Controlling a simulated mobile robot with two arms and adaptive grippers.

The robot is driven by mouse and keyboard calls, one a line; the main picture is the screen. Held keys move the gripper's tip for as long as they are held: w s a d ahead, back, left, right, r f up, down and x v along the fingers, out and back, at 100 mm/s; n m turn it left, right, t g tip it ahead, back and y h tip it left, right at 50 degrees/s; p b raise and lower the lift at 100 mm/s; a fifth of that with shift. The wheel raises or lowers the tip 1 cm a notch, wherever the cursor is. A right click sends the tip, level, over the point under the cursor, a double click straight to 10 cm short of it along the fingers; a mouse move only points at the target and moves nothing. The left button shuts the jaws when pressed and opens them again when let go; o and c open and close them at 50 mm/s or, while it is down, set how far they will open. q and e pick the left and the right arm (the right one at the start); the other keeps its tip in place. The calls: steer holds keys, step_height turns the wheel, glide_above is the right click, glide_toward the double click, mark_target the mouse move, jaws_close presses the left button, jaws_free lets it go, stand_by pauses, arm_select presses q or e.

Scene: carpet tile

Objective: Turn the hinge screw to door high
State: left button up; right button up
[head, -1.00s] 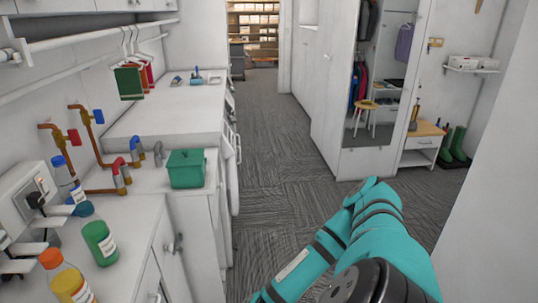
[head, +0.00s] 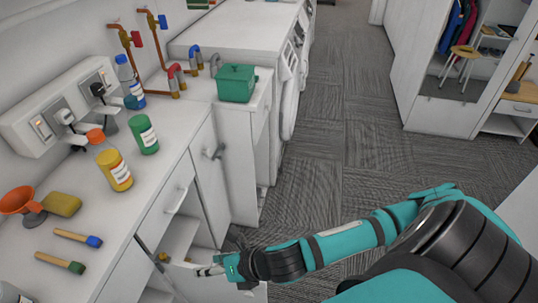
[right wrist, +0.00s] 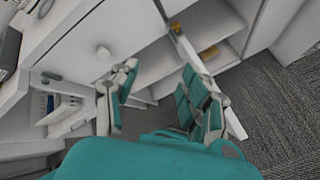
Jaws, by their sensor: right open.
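My right gripper (head: 208,268) reaches down to an open white base cabinet below the counter. The right wrist view shows the gripper (right wrist: 160,70) with its two teal fingers apart and nothing held. The open cabinet door (right wrist: 236,124) shows there edge-on, running behind the right finger. The same door (head: 190,281) is partly hidden by my gripper in the head view. A small yellow-brass item (right wrist: 208,53) is inside the cabinet; I cannot tell whether it is part of a hinge. I cannot make out the hinge screw. My left gripper is not in view.
A green box (head: 236,84) stands farther back. The carpet (head: 340,150) to the right is clear.

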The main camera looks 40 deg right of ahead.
steer(key=s+d+f+m+g+h, duration=0.1)
steer(key=s+d+f+m+h, duration=0.1)
steer(key=m, duration=1.1)
steer(key=s+d+f+m+g+h, duration=0.1)
steer(key=s+d+f+m+h, duration=0.1)
steer(key=m, duration=1.2)
steer(key=shift+s+d+g+h, duration=0.4)
steer(key=shift+s+d+h, duration=0.3)
steer(key=shift+d, duration=0.45)
steer(key=shift+c, duration=0.4)
